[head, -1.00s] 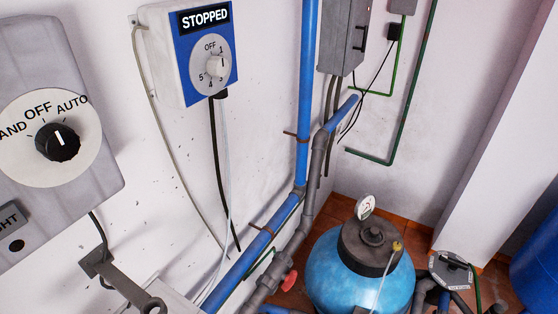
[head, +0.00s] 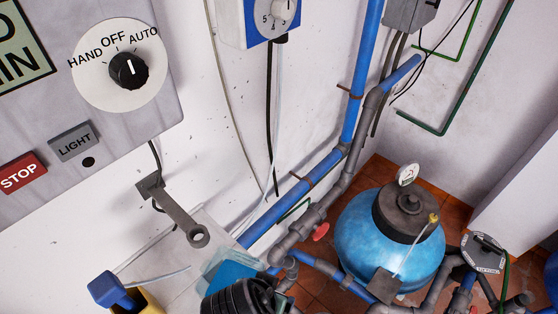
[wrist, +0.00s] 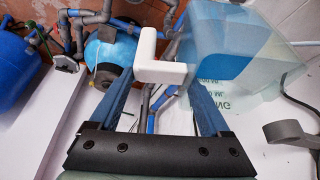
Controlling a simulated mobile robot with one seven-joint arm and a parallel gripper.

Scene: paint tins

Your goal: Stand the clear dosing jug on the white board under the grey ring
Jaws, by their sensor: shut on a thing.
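The clear dosing jug (wrist: 235,45) is see-through with a blue tint and printed markings. In the head view the jug (head: 229,277) shows at the bottom, partly hidden by my dark wrist. The grey ring (head: 198,236) ends a grey arm fixed to the wall; the arm also shows in the wrist view (wrist: 290,134). The jug is right of and below the ring in the head view. The white board (head: 160,262) lies below the ring.
A blue-topped yellowish container (head: 112,290) with a thin tube stands at the lower left. A grey control panel (head: 80,100) hangs above left. Blue and grey pipes (head: 300,190) and a blue tank (head: 390,232) are to the right.

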